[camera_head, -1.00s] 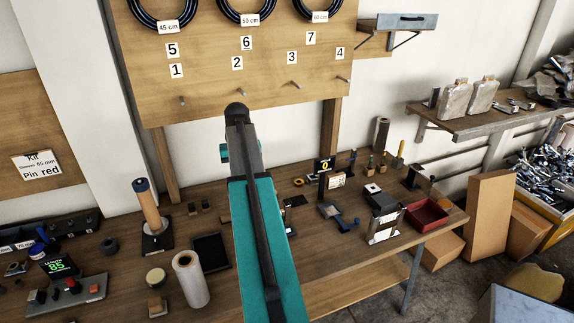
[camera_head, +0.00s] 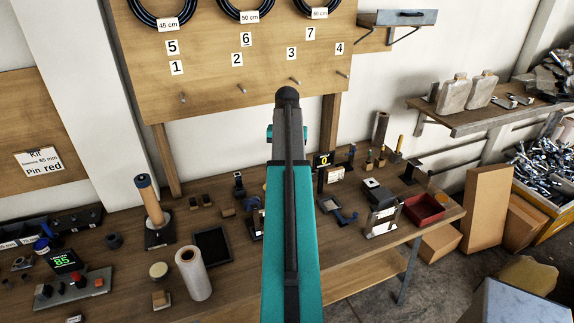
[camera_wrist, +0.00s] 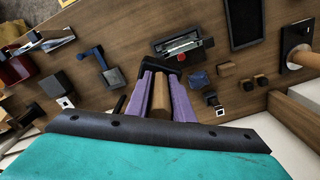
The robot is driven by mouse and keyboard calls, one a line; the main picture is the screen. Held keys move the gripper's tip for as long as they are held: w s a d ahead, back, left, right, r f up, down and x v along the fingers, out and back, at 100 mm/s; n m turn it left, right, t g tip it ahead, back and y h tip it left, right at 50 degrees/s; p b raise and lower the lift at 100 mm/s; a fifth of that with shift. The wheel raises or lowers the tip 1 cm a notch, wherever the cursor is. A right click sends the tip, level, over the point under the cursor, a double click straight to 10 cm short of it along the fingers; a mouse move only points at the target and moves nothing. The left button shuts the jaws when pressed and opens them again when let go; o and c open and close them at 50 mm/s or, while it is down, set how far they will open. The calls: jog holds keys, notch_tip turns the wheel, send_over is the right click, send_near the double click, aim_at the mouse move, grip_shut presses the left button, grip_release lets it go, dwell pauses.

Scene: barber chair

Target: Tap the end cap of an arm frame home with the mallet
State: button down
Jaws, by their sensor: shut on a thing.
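My gripper (camera_wrist: 161,76) shows in the wrist view, its two purple fingers shut on a wooden handle (camera_wrist: 160,98). A dark piece lies at the handle's far end; I take it for the mallet, though its head is not clear. Below it in that view's background is a fixture (camera_wrist: 182,46) on the bench with a metal bar and a small red part (camera_wrist: 183,57); I cannot tell which part is the end cap. In the head view my teal arm hides the gripper and the handle and partly covers the fixture (camera_head: 256,222). I see no contact with the fixture.
A pegboard (camera_head: 215,65) rises behind.

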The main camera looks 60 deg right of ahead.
jog(key=shift+f, duration=0.1)
jog(key=shift+f+b, duration=1.5)
jog(key=shift+f, duration=0.75)
jog(key=shift+f+b, duration=0.3)
jog(key=shift+f, duration=0.65)
jog(key=shift+r, duration=0.15)
jog(key=shift+r+p, duration=2)
jog(key=shift+r, duration=0.9)
jog(key=shift+w+a, duration=0.1)
jog(key=shift+w, duration=0.05)
